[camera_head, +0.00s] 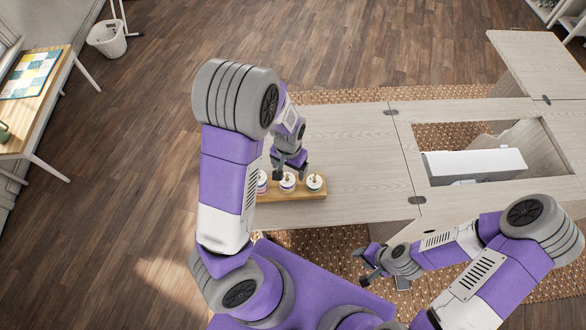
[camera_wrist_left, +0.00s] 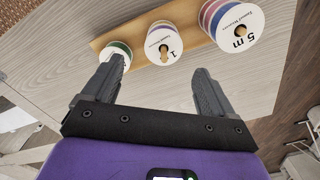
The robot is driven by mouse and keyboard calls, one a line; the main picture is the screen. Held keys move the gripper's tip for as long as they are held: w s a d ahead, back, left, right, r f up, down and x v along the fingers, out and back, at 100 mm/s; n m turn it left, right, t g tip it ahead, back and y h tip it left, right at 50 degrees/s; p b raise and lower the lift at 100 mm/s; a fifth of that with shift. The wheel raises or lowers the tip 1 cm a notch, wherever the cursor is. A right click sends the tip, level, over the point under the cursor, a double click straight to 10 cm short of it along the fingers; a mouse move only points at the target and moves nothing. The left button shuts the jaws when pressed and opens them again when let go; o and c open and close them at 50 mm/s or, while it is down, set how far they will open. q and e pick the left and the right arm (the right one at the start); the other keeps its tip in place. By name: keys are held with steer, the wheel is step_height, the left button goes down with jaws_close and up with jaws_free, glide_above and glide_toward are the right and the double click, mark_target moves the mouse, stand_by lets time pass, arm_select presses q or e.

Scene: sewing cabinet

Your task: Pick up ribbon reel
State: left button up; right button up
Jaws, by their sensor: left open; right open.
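Three ribbon reels stand on pegs on a wooden board (camera_head: 296,195) near the front left of the cabinet top. In the head view they are the left reel (camera_head: 262,184), the middle reel (camera_head: 287,183) and the right reel (camera_head: 314,182). In the left wrist view I see a reel marked "5 m" (camera_wrist_left: 236,24), a reel marked "1" (camera_wrist_left: 163,47) and a green-edged reel (camera_wrist_left: 118,52). My left gripper (camera_head: 289,165) is open just above and behind the board, with nothing between its fingers (camera_wrist_left: 156,88). My right gripper (camera_head: 365,267) is open and empty, low at the cabinet's front edge.
The pale wooden cabinet top (camera_head: 365,160) is clear behind and right of the board. To the right is a cut-out holding a white box-shaped machine (camera_head: 475,164). A side table (camera_head: 35,110) and a white bin (camera_head: 106,39) stand at the left.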

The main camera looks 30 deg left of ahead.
mark_target(287, 178)
arm_select(q)
steer(key=f, duration=0.2)
steer(key=f+b, duration=0.1)
steer(key=f, duration=0.3)
steer(key=shift+s+a, duration=0.25)
steer(key=shift+s, duration=0.15)
steer(key=shift+f, duration=0.35)
steer(key=c, duration=1.1)
step_height(287, 178, up, 10)
steer(key=shift+r+p, duration=0.1)
steer(key=shift+p, duration=0.95)
steer(key=shift+c, duration=0.2)
